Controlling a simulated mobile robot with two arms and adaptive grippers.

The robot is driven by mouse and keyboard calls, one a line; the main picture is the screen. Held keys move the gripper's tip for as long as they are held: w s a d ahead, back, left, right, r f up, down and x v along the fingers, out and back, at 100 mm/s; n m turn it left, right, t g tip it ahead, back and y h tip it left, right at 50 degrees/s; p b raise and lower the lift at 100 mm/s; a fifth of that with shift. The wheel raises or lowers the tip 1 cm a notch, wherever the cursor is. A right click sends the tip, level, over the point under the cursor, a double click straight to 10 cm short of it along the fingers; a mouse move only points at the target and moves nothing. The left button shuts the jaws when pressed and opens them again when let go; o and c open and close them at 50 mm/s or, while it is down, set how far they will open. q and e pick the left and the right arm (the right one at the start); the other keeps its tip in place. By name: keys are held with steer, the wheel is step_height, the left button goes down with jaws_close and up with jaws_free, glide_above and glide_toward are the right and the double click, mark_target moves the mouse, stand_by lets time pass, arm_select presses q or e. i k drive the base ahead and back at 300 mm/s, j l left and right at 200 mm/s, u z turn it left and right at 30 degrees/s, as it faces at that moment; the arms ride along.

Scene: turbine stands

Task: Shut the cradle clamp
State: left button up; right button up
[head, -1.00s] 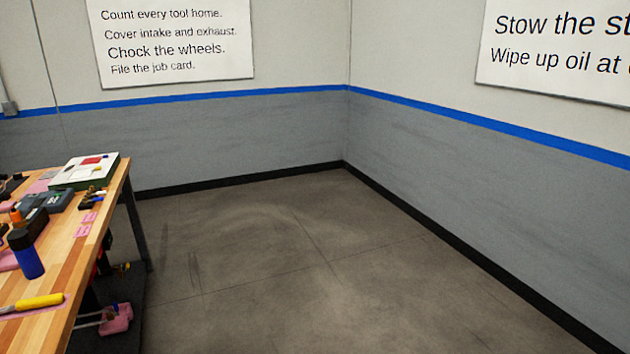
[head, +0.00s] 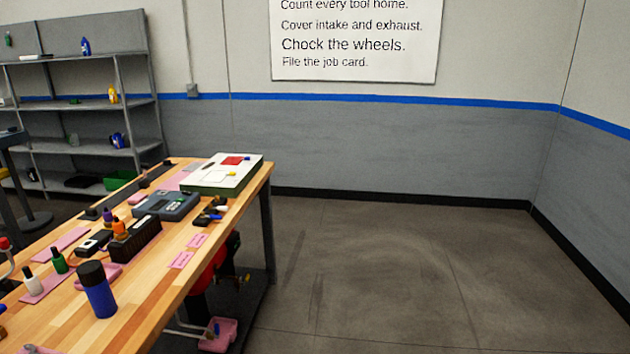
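No cradle clamp shows in the head view, and no turbine stand that I can make out. Neither of my grippers is in view. A wooden-topped workbench (head: 150,305) fills the lower left, with tools and bottles on it.
On the bench stand a blue bottle with a black cap (head: 97,290), a grey device (head: 166,206) and a white-topped green case (head: 222,174). Grey shelves (head: 85,105) stand at the back left. The floor (head: 400,270) right of the bench is clear up to the walls.

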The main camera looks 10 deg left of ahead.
mark_target(143, 167)
steer(key=i+u, duration=0.45)
steer(key=i+l+u, duration=0.15)
steer(key=i+u, duration=0.65)
steer(key=i+l+u, duration=0.2)
steer(key=i+u, duration=0.15)
steer(key=i+l+z, duration=0.1)
steer(key=i+l, duration=0.15)
steer(key=l, duration=0.35)
steer(key=i+l+z, duration=0.1)
steer(key=i+l, duration=0.15)
steer(key=l, duration=0.3)
steer(key=i+l+z, duration=0.15)
steer(key=i+l, duration=0.15)
steer(key=l, duration=0.25)
steer(key=i+l+z, duration=0.1)
steer(key=i+l, duration=0.2)
steer(key=l, duration=0.2)
steer(key=i+l+z, duration=0.1)
steer(key=i+l, duration=0.25)
steer(key=l, duration=0.1)
